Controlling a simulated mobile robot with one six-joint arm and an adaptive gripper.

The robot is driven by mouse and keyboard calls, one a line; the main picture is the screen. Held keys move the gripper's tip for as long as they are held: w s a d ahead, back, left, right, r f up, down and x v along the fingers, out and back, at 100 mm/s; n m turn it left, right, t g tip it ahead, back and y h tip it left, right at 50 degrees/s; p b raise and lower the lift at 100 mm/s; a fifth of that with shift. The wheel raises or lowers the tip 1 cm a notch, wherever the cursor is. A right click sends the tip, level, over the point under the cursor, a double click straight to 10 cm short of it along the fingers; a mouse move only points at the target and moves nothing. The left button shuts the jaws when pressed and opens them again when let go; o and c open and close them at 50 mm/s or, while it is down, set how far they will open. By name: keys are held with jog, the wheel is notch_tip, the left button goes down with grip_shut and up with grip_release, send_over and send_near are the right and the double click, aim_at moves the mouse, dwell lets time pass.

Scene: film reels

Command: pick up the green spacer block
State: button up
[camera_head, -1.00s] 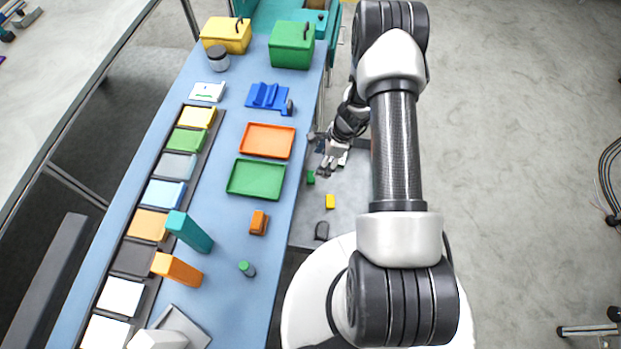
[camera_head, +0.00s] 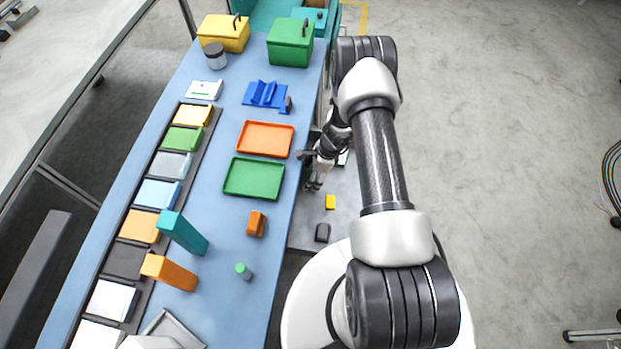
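My gripper (camera_head: 314,184) points down beside the right edge of the table, over a lower grey surface. It is small in the picture and partly covered by my own arm, so I cannot tell whether its fingers are open or shut. The small green spacer block is not clearly visible now. The gripper's fingers cover the spot where it lay a second ago, and I cannot tell whether they touch it.
A yellow block (camera_head: 330,202) and a dark block (camera_head: 322,232) lie near the gripper on the lower surface. The blue table (camera_head: 215,250) carries a green tray (camera_head: 254,195), an orange tray (camera_head: 290,139) and an orange block (camera_head: 256,224). Open floor lies right.

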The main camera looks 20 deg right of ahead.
jog(key=shift+c, duration=0.2)
jog(key=c, duration=1.1)
jog(key=shift+r, duration=0.1)
jog(key=shift+c, duration=0.2)
